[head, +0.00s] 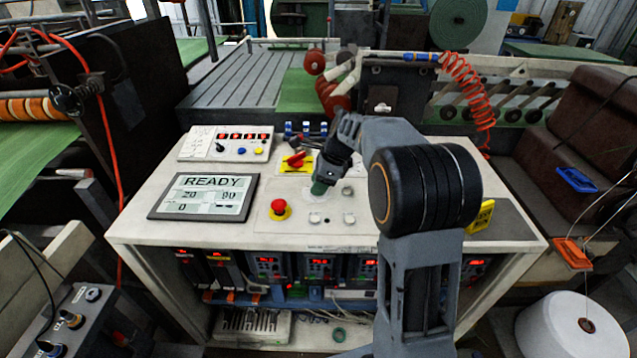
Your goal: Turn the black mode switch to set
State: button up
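A small black knob (220,147), which looks like the mode switch, sits at the left of the white control box (200,155) at the back left of the console. The knob is too small for me to read its position or labels. My gripper (322,173) is over the middle of the console, well to the right of the black knob and apart from it. It is just above a green button or knob (319,188), which it partly covers. The fingertips are small and dark, and I cannot tell whether they are open or shut.
A screen (203,196) reads READY. A red mushroom button (279,208) and a red handle on a yellow plate (295,160) stand near my gripper. The console's front left corner (150,225) is bare.

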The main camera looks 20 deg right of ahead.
jog(key=c, duration=0.4)
jog(key=shift+r+n+p, duration=0.1)
jog(key=shift+n+p, duration=0.2)
jog(key=shift+p, duration=0.1)
jog(key=n+p, duration=0.1)
jog(key=n+g+p, duration=0.1)
jog(key=p, duration=0.1)
jog(key=shift+w+r+n, duration=0.1)
jog(key=shift+w+n, duration=0.05)
jog(key=shift+n, duration=0.15)
jog(key=shift+w+n+g+p, duration=0.1)
jog(key=shift+n+g+p, duration=0.5)
jog(key=shift+n+p, duration=0.65)
jog(key=shift+w+n+g+p, duration=0.1)
jog(key=shift+n+g+p, duration=0.55)
jog(key=shift+n, duration=1)
jog(key=shift+h, duration=0.3)
jog(key=o, duration=0.9)
jog(key=shift+f, duration=0.2)
jog(key=shift+r, duration=0.1)
